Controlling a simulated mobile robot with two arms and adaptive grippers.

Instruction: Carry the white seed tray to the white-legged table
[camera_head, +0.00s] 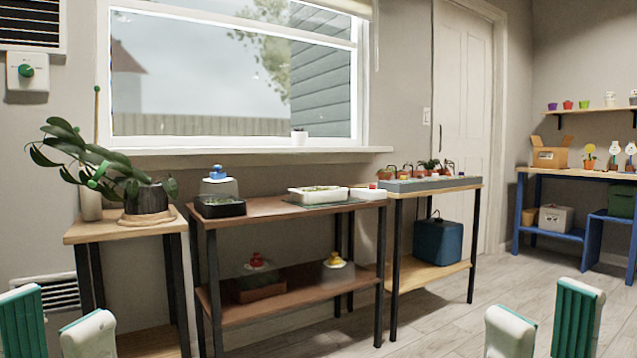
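The white seed tray (318,201) holds some green seedlings. It rests on the brown table (268,213) with dark legs, toward that table's right half, on or beside a dark green mat. No table with white legs shows; the tables in view have black or blue legs. My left gripper (55,325) is at the bottom left, fingers apart, with nothing between them. My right gripper (545,325) is at the bottom right, also open and empty. Both are nearer the camera than the tray and apart from it.
A black tray (220,208) with a clear blue-topped cover stands left of the seed tray. A small white box (368,194) and a long grey planter (430,183) are to its right. A leafy potted plant (147,200) leans at left. Floor at right (470,325) is clear.

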